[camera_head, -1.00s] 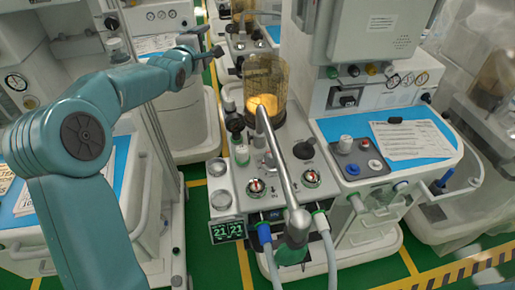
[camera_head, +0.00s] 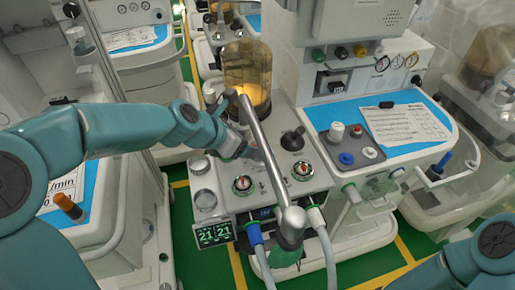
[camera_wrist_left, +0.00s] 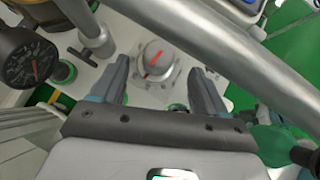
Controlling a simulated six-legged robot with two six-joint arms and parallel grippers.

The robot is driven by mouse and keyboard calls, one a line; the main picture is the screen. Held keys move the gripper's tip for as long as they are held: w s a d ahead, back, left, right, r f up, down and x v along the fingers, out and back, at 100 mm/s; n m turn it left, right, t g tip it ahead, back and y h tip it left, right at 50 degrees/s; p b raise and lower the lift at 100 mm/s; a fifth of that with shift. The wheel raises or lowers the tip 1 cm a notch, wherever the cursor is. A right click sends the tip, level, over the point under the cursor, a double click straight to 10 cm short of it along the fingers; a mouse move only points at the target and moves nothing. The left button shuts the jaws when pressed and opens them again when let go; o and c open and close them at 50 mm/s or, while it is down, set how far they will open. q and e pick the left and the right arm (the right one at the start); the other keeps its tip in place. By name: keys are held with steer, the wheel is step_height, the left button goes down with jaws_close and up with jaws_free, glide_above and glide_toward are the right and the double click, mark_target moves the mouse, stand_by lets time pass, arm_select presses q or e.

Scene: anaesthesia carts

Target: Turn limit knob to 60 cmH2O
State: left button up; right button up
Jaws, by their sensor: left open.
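In the left wrist view a round silver knob (camera_wrist_left: 153,58) with a red pointer line sits on the light panel. It appears between the two spread fingers of my open left gripper (camera_wrist_left: 160,68), with gaps on both sides. I cannot read a scale around it. In the head view my left gripper (camera_head: 247,150) reaches in over the machine's panel, beside the slanting metal tube, and the knob there is mostly hidden by gripper and tube. Part of my right arm shows at the lower right; its gripper is out of view.
The thick metal tube (camera_head: 262,145) crosses close to the left gripper. Two red-marked dials (camera_head: 243,184) sit on the panel's front. An amber canister (camera_head: 248,75) stands behind. A pressure gauge (camera_wrist_left: 25,57) is left in the wrist view. Two hoses hang in front.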

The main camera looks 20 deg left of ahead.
arm_select(q)
steer(key=b+x, duration=0.1)
steer(key=x, duration=0.5)
steer(key=shift+r, duration=0.1)
steer(key=shift+a, duration=0.1)
steer(key=c, duration=1.1)
